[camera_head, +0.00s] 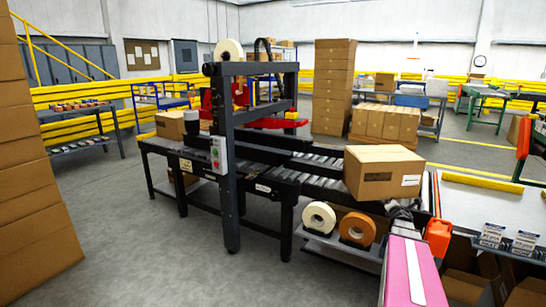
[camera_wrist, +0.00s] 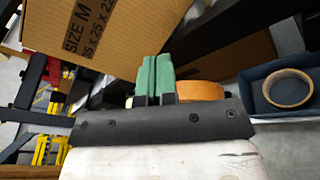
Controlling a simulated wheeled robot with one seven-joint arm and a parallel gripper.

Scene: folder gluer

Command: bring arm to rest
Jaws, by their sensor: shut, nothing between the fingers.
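My gripper (camera_wrist: 154,78) shows in the wrist view with its two green fingertips side by side, shut and empty. A cardboard box (camera_wrist: 120,35) marked "SIZE M" fills the upper left of that view, close to the fingertips. An orange tape roll (camera_wrist: 200,91) lies partly hidden behind the gripper. In the head view, a closed cardboard box (camera_head: 383,172) sits at the near end of the roller conveyor (camera_head: 325,187). I cannot make out my gripper clearly in the head view.
A dark-framed machine (camera_head: 229,150) stands over the conveyor. A white tape roll (camera_head: 318,218) and an orange roll (camera_head: 357,229) stand on a low shelf below the box. An orange container (camera_head: 438,238) is beside it. Open floor (camera_head: 150,245) lies at left.

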